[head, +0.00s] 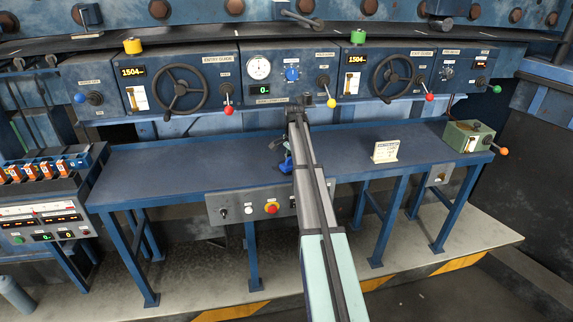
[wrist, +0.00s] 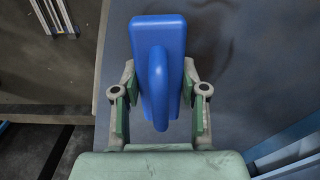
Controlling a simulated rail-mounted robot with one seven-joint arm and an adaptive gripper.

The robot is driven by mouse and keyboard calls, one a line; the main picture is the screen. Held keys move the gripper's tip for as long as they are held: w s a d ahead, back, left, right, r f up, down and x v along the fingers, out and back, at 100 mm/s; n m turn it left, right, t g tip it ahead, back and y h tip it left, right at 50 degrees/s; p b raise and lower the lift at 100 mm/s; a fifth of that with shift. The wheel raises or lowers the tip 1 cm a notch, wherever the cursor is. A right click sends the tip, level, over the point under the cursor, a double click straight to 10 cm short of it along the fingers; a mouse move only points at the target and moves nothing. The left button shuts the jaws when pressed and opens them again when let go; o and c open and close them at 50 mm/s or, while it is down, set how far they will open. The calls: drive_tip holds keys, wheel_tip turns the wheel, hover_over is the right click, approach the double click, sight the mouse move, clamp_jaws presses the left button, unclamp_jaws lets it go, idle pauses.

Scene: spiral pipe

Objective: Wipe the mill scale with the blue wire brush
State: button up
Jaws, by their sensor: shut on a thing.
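The blue wire brush (wrist: 158,60) fills the middle of the wrist view, with its handle toward the camera. My gripper (wrist: 158,95) is shut on it, one finger on each side of the handle. In the head view the blue brush (head: 286,165) shows just left of my arm, over the dark blue bench (head: 190,166). Its bristles are hidden, and I cannot tell whether it touches the bench. In the wrist view the bench top (wrist: 235,60) has faint darker smudges, but I cannot tell whether they are mill scale.
A small white sign (head: 385,151) and a green box (head: 467,137) with an orange-knobbed lever stand on the bench's right side. Handwheels (head: 180,90) and levers line the panel behind. A control box (head: 258,207) hangs on the front edge. The left bench top is clear.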

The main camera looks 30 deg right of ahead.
drive_tip(key=w+d+r, duration=0.2)
drive_tip(key=d, duration=0.1)
drive_tip(key=shift+d+r, duration=0.1)
drive_tip(key=shift+r, duration=0.05)
drive_tip(key=shift+w+a+f, duration=0.2)
drive_tip(key=shift+w+a, duration=0.05)
drive_tip(key=shift+a, duration=0.35)
drive_tip(key=shift+w+a+f, duration=0.1)
drive_tip(key=shift+a+f, duration=0.05)
drive_tip(key=shift+f, duration=0.1)
drive_tip(key=shift+a+f, duration=0.65)
drive_tip(key=shift+a, duration=0.3)
